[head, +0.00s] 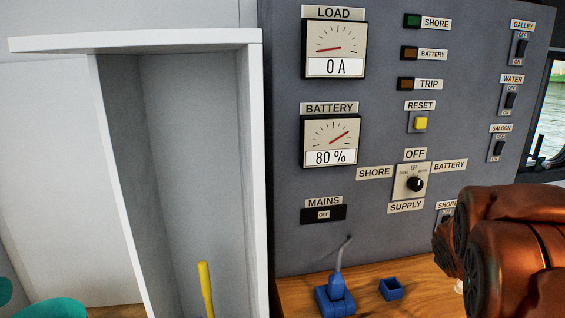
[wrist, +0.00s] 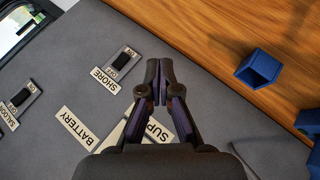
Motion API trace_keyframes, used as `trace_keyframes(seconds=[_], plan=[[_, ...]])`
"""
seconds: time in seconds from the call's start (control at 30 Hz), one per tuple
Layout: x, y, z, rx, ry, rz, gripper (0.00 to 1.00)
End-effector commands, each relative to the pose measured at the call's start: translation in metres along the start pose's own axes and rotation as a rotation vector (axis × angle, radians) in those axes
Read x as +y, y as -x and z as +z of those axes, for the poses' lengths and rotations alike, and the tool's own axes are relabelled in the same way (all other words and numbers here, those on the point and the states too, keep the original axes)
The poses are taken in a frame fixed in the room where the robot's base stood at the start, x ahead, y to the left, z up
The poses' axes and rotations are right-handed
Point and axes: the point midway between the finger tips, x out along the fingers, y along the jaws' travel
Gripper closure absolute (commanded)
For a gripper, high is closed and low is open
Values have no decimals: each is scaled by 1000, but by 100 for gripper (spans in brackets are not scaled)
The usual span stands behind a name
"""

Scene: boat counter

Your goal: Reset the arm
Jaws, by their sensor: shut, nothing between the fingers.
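My gripper (wrist: 159,98) is shut and empty in the wrist view, in front of the grey electrical panel (wrist: 160,30). Its fingertips appear over the panel near the wooden counter edge. In the head view my copper-coloured arm covers the lower right of the panel (head: 285,200), and the fingers are hidden or barely visible there. The yellow RESET button (head: 420,123) and the black supply selector knob (head: 415,184), at OFF or near it, show on the panel. The LOAD gauge (head: 334,45) reads 0 A and the BATTERY gauge (head: 330,138) reads 80 %.
A blue plug (head: 337,287) with a grey cable and a small blue open box (head: 391,288) are on the wooden counter (head: 415,303). A white open cabinet (head: 255,150) with a yellow rod (head: 205,288) stands left. Switches (head: 521,48) line the panel's right side.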

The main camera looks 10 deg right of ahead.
Motion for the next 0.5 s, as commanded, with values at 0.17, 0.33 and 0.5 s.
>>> trace_keyframes(seconds=[0.17, 0.33, 0.5], plan=[[-70, 48, 16, -131, -117, -154, 100], [-139, 102, 41, -274, -200, -315, 100], [-207, 166, 74, -437, -237, -479, 100]])
